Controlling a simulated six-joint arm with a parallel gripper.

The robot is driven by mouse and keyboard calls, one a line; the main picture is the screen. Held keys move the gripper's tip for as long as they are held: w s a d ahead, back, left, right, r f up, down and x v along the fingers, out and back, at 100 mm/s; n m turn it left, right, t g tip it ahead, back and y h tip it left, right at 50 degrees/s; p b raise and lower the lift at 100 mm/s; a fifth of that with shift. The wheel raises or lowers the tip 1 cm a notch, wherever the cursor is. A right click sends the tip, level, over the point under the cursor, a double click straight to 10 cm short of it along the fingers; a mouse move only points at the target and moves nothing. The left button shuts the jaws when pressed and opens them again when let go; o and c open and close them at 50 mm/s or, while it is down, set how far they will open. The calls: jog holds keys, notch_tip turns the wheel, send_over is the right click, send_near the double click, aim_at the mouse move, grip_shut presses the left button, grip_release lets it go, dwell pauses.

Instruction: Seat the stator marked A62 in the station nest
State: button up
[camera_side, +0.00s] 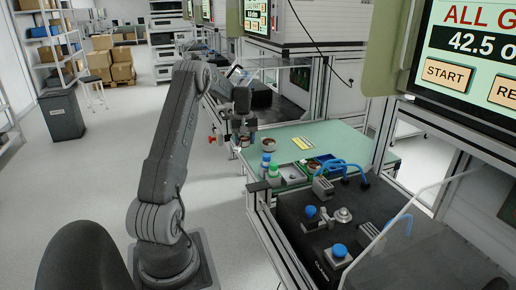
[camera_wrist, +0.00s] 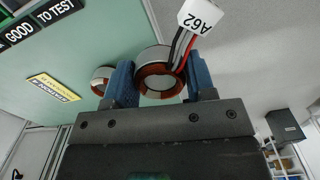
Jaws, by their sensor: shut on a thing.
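My gripper (camera_wrist: 160,70) has its two blue fingers shut around a stator (camera_wrist: 158,84), a ring with copper windings. Black, white and red leads run from it to a white tag (camera_wrist: 201,15) reading A62, upside down in the wrist view. In the side view my gripper (camera_side: 243,132) is small, over the near-left edge of the green mat, and the held stator is hard to make out there. The dark station plate has a round silver fixture (camera_side: 342,214) in its middle, apart from my gripper; it looks like the nest, and no stator shows on it.
A second stator (camera_side: 268,145) stands on the green mat (camera_side: 322,133). It also shows in the wrist view (camera_wrist: 102,78). Blue knobs (camera_side: 339,251) and a clear guard (camera_side: 415,215) flank the fixture.

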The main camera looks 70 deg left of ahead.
jog(key=s+r, duration=0.3)
jog(key=s, duration=0.1)
jog(key=w+d+m, duration=0.1)
jog(key=w+d, duration=0.2)
jog(key=w+d+r+m, duration=0.1)
jog(key=w+d, duration=0.2)
jog(key=d, duration=0.1)
jog(key=w+d, duration=0.4)
jog(key=shift+w+r+m, duration=0.1)
jog(key=shift+r+m, duration=0.15)
jog(key=shift+m, duration=0.15)
jog(key=w+d+m, duration=0.1)
jog(key=w+d, duration=0.1)
jog(key=d, duration=0.5)
jog(key=w+d+r+m, duration=0.1)
jog(key=w+d, duration=0.2)
jog(key=d, duration=0.4)
jog(key=w+d+r+m, duration=0.1)
jog(key=w+d+m, duration=0.1)
jog(key=d, duration=0.6)
jog(key=shift+w+r, duration=0.15)
jog(key=m, duration=0.2)
send_over(344, 210)
jog(key=shift+w+a+r, duration=0.1)
jog(key=shift+a+r, duration=0.15)
jog(key=shift+r, duration=0.2)
jog(key=shift+d+f, duration=0.25)
jog(key=shift+f, duration=2.15)
jog(key=shift+f, duration=0.35)
